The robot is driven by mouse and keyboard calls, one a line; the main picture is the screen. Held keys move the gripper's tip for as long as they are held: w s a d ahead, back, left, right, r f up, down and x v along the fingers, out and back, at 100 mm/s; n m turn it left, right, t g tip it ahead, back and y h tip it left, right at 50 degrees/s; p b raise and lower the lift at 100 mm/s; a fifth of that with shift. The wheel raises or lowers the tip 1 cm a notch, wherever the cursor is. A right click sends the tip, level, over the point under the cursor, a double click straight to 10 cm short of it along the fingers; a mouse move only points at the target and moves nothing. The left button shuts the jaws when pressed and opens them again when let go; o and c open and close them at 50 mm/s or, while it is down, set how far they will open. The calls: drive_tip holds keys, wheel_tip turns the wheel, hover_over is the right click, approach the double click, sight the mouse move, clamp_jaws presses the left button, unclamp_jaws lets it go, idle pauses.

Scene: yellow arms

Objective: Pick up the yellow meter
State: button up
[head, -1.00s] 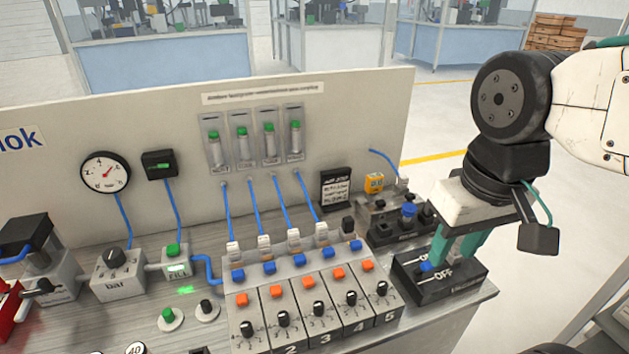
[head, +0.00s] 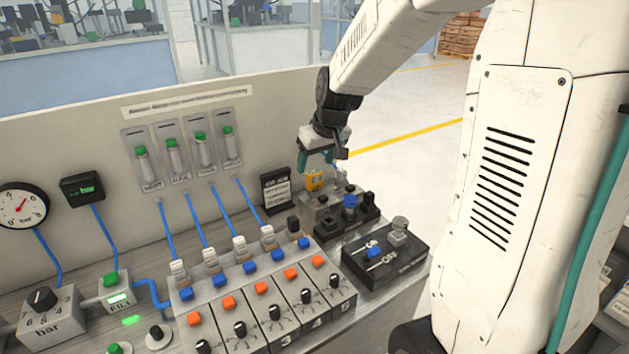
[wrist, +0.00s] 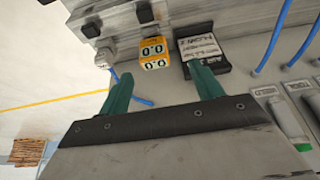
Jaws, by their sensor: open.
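The yellow meter (head: 314,180) is a small yellow block with a display, standing at the back right of the bench. My gripper (head: 318,164) is above and close to the meter in the head view. In the wrist view my gripper (wrist: 158,79) has its two green fingers apart with nothing between them. I cannot tell how far the fingertips are from the meter.
A black sign (head: 276,190) stands left of the meter, close to one finger in the wrist view. A grey connector (wrist: 104,58) with a blue hose is on the other side. A black block with a blue knob (head: 350,207) and an ON/OFF box (head: 383,256) stand nearer.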

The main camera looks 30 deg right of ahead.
sight(313, 171)
drive_tip(key=x, duration=0.5)
drive_tip(key=d+x, duration=0.1)
drive_tip(key=x, duration=0.2)
drive_tip(key=shift+f, duration=0.1)
drive_tip(key=shift+a, duration=0.1)
drive_tip(key=c, duration=1.2)
drive_tip(key=shift+o, duration=0.2)
drive_tip(key=shift+w+r, duration=0.1)
drive_tip(key=shift+r, duration=0.85)
drive_tip(key=shift+v, duration=1)
drive_tip(key=s+a, duration=0.3)
drive_tip(key=s, duration=0.4)
drive_tip(key=s+a+r, duration=0.1)
drive_tip(key=s+a, duration=0.2)
drive_tip(key=s, duration=0.4)
drive_tip(key=shift+r, duration=0.2)
